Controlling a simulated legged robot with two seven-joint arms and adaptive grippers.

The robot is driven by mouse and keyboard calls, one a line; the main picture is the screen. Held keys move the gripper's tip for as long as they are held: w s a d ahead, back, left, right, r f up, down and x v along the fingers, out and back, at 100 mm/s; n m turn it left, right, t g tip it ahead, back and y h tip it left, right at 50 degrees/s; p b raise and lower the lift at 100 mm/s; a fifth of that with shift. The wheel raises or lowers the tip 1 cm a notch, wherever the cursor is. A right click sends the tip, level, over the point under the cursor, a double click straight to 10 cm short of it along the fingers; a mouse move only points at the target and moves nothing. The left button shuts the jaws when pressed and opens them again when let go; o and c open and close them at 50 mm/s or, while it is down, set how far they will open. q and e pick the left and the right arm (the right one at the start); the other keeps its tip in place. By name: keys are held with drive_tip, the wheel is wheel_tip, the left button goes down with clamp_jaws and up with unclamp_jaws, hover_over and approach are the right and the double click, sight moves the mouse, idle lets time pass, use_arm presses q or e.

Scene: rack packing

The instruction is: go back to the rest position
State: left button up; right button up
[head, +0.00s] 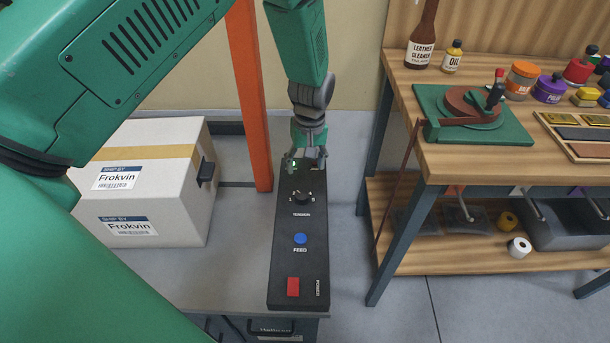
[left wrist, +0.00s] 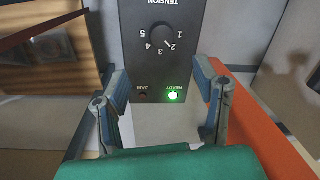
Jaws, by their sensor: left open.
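My left gripper (head: 307,160) is open and empty. It hangs over the far end of the black control panel (head: 285,248), with its fingers pointing down at it. In the left wrist view my left gripper (left wrist: 164,95) has its two fingers spread apart on either side of the panel's end. The green READY light (left wrist: 173,95) is lit between them, and the JAM light (left wrist: 143,95) is dark. The tension dial (left wrist: 160,38) seems to point near 2. Whether the fingers touch the panel is hard to tell. My right gripper is in neither view.
A white carton (head: 185,200) stands left of the panel, beside an orange post (head: 249,90). A wooden workbench (head: 440,165) with bottles, jars and a green-based tool (head: 445,125) stands to the right. The panel carries a blue FEED button (head: 300,238) and a red POWER switch (head: 293,287).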

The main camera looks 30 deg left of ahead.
use_arm(q)
drive_tip(key=shift+r, duration=0.3)
